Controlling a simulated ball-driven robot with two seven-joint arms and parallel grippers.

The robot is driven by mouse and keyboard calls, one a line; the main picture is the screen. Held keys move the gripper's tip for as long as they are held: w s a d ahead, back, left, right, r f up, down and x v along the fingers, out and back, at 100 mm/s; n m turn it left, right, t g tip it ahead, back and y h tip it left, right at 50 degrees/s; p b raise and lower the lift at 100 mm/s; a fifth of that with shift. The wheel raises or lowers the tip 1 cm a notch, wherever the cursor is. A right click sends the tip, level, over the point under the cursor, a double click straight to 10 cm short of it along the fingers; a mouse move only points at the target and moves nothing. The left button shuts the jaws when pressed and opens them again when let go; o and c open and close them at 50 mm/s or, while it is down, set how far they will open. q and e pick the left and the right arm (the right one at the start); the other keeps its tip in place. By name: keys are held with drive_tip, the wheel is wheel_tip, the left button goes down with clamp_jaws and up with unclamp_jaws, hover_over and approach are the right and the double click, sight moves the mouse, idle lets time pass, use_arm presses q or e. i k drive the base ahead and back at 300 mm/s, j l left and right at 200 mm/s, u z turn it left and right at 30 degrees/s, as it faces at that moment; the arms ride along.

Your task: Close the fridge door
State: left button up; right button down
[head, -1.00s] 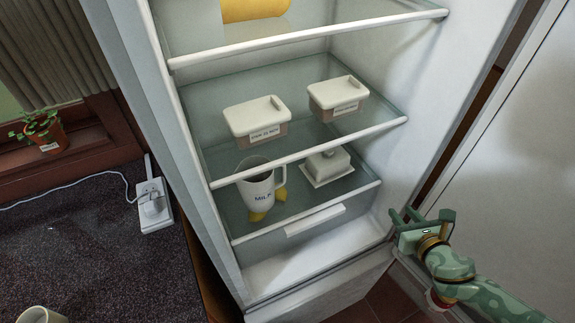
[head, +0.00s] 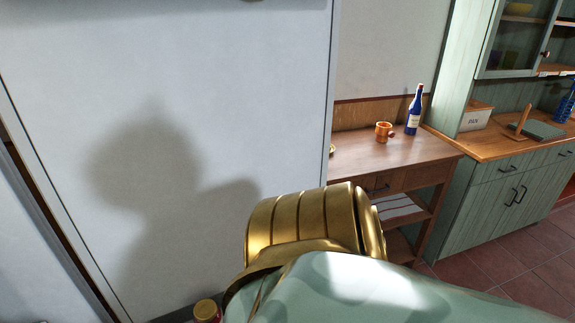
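The fridge door (head: 230,90) appears as a large flat white panel filling the left and middle of the head view, with a shadow cast on it. Its right edge is upright near the middle of the picture. A narrow dark and brown gap runs down at its lower left, beside another pale surface (head: 20,265). The fridge's shelves are out of view. A green and gold link of my arm crosses the lower middle in front of the panel, hiding its lower right part. Neither gripper shows, so contact with the door cannot be seen.
Right of the door stands a wooden side table (head: 400,152) with an orange mug (head: 383,132) and a blue bottle (head: 414,112). Beyond it is a green cabinet (head: 500,207) with a wooden top. Tiled floor (head: 535,255) is clear at the lower right.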

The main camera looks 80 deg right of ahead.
sight(152, 133)
drive_tip(key=k+l, duration=0.15)
drive_tip(key=l, duration=0.25)
drive_tip(key=k+l, duration=0.15)
drive_tip(key=l, duration=0.25)
drive_tip(key=k+l+u, duration=0.1)
drive_tip(key=l, duration=0.3)
drive_tip(key=k+l, duration=0.2)
drive_tip(key=l, duration=0.2)
drive_tip(key=k+l, duration=0.15)
drive_tip(key=l, duration=0.25)
drive_tip(key=k+l, duration=0.2)
drive_tip(key=l, duration=0.2)
drive_tip(key=u, duration=0.05)
